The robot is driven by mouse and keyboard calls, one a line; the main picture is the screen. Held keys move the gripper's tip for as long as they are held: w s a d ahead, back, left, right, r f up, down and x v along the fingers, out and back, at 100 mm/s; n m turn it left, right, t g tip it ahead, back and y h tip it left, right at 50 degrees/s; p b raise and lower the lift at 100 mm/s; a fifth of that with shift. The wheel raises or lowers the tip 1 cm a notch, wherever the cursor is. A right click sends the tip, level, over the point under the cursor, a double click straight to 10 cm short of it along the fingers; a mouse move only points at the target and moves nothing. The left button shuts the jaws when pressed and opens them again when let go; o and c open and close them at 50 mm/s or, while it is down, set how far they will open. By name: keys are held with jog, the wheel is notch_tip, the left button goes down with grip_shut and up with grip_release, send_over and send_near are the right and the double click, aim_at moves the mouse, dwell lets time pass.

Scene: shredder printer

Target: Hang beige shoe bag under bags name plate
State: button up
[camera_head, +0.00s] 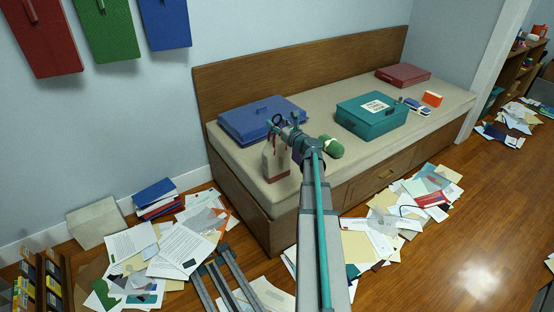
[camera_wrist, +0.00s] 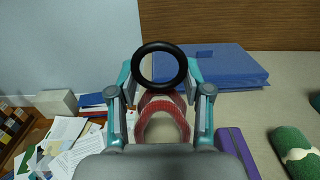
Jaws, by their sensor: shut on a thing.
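A beige bag (camera_head: 272,160) with a reddish-brown base hangs below my gripper (camera_head: 284,126), over the bench cushion. Its black ring (camera_head: 279,119) stands at the fingertips. In the wrist view, my gripper (camera_wrist: 160,68) is shut on the bag, with the black ring (camera_wrist: 163,46) upright between the fingers and a red looped strap (camera_wrist: 163,103) below it. The bag's body is mostly hidden there. I see no bags name plate in either view.
The bench cushion (camera_head: 232,149) carries a blue case (camera_head: 262,118), a teal box (camera_head: 371,117), a green roll (camera_head: 330,147) and a red case (camera_head: 403,74). Red, green and blue folders hang on the left wall. Papers (camera_head: 185,248) litter the floor; the right floor is clearer.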

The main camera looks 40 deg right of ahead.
grip_shut()
jog(key=shift+r, duration=0.2)
